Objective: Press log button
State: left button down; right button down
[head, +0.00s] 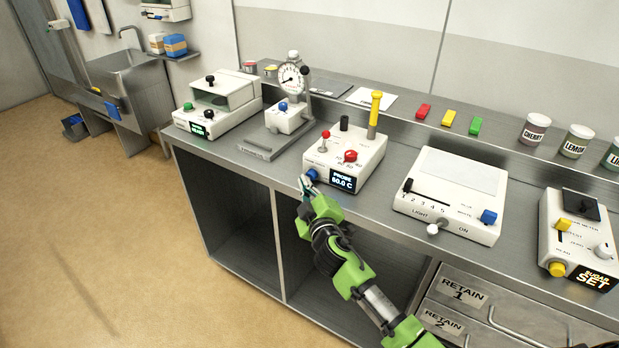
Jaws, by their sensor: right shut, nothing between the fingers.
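A white probe unit (372,160) stands on the steel counter, its display (343,180) reading "PROBE 60.0 C". It carries a red knob (350,156), a red-tipped lever (325,136), a black knob (344,123) and a yellow-handled probe (374,112). A blue button (312,174) sits at the front left of the unit; no log label is readable beside it. My right gripper (306,184) is shut and empty, its fingertips at the blue button. I cannot tell whether they touch it. My left gripper is not in view.
A dial gauge stand (289,82) and a white instrument with a green display (220,103) stand to the left. A light box (453,190) and a sugar meter (580,235) stand to the right. Coloured blocks and jars line the back ledge (400,104).

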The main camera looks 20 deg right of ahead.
jog(key=shift+w+d, duration=0.5)
jog(key=shift+d, duration=0.2)
dwell(1.2)
jog(key=shift+a, duration=0.1)
jog(key=shift+s+a, duration=0.8)
jog(key=shift+a, duration=0.1)
jog(key=s+a, duration=0.1)
jog(key=a, duration=0.1)
jog(key=s+a, duration=0.2)
dwell(0.4)
dwell(0.5)
